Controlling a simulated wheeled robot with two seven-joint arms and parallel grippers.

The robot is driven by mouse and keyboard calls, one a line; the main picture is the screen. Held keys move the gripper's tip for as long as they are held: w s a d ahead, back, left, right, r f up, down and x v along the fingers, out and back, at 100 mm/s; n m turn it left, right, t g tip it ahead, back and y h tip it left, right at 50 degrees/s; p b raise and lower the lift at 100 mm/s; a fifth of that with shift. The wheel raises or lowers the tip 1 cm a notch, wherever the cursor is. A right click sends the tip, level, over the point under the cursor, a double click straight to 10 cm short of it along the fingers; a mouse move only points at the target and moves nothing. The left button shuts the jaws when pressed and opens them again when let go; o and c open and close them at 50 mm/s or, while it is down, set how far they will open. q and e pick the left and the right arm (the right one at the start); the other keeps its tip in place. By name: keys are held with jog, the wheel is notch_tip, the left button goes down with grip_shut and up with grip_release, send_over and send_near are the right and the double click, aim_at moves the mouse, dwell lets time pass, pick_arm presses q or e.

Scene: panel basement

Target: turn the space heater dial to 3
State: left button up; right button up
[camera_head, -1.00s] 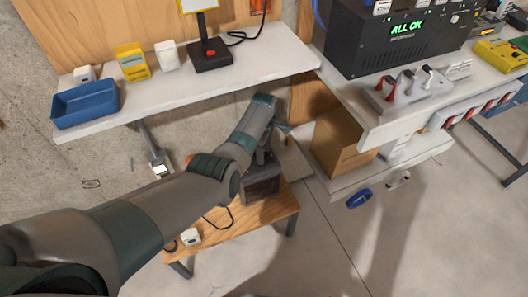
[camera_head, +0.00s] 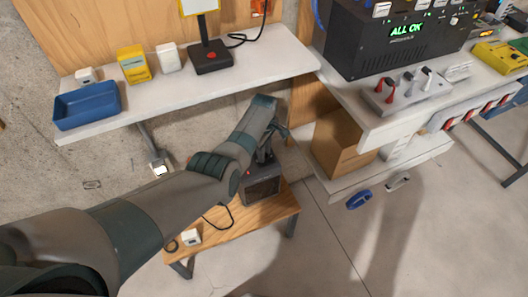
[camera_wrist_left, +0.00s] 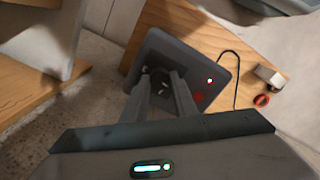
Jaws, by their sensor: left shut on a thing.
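The space heater (camera_head: 262,188) is a dark grey box on a low wooden bench. In the left wrist view its top panel (camera_wrist_left: 212,68) faces me, with a small lit indicator and a red button (camera_wrist_left: 197,97). The dark dial (camera_wrist_left: 159,80) sits on this panel, partly hidden by my fingers, so I cannot read its setting. My left gripper (camera_wrist_left: 161,88) reaches down from above with its fingertips on either side of the dial and is shut on it. It also shows over the heater in the head view (camera_head: 264,158). My right gripper is out of view.
The low wooden bench (camera_head: 215,230) holds a white plug-like block (camera_head: 191,237) and a black cable. A white shelf with a cardboard box (camera_head: 340,143) stands close on the right. A white worktop (camera_head: 255,73) overhangs behind.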

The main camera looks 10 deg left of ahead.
pick_arm(q)
jog(key=shift+m+p, duration=0.35)
jog(key=shift+m, duration=0.85)
jog(key=m, duration=0.4)
jog(key=shift+m+p, duration=0.3)
jog(key=shift+p, duration=0.1)
jog(key=m, duration=0.3)
jog(key=shift+m, duration=0.3)
jog(key=m, duration=0.2)
jog(key=shift+m+p, duration=0.3)
jog(key=shift+m, duration=0.1)
jog(key=m, duration=0.2)
jog(key=shift+m, duration=0.3)
jog(key=m, duration=0.3)
jog(key=shift+m, duration=0.3)
jog(key=m, duration=0.3)
jog(key=shift+m, duration=0.3)
jog(key=m, duration=0.2)
jog(key=shift+m, duration=1.3)
jog(key=m, duration=0.2)
jog(key=shift+m, duration=2.4)
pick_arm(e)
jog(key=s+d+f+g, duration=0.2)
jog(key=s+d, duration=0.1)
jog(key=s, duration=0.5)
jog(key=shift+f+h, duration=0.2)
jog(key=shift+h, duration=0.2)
